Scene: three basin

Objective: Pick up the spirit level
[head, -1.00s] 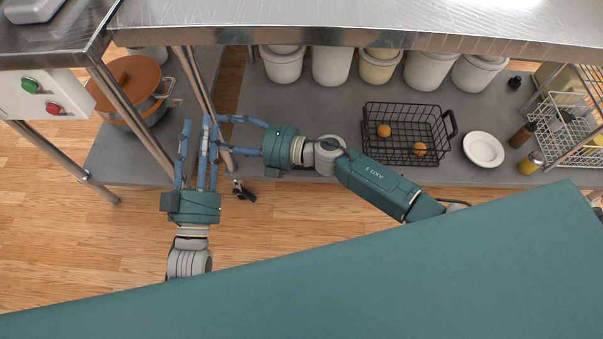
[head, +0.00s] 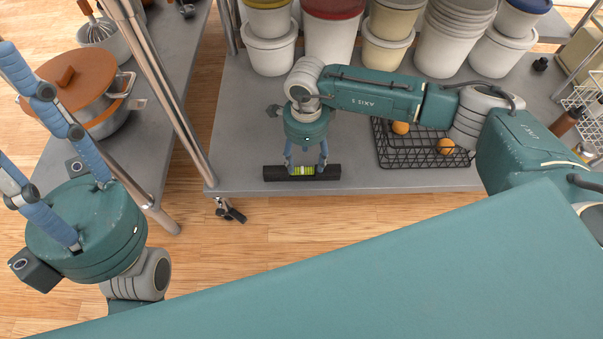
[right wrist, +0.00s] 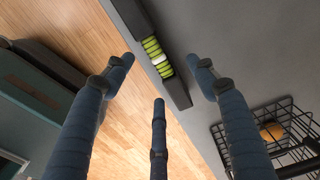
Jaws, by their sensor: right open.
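The spirit level (head: 274,173) is a black bar with a bright green vial in its middle. It lies flat along the front edge of the grey lower shelf. My right gripper (head: 306,169) points down over its middle, open, with fingers on either side of the vial. In the right wrist view the level (right wrist: 178,90) runs diagonally between the spread fingertips (right wrist: 160,62), with no grip on it. My left gripper (head: 16,115) is at the left, its fingers spread apart and empty, tips partly cut off by the frame.
A black wire basket (head: 425,162) with oranges stands right of the level, under my right arm. White tubs (head: 269,55) line the shelf's back. A metal table leg (head: 170,95) and an orange-lidded pot (head: 85,85) are at the left. Wooden floor (head: 260,225) lies in front.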

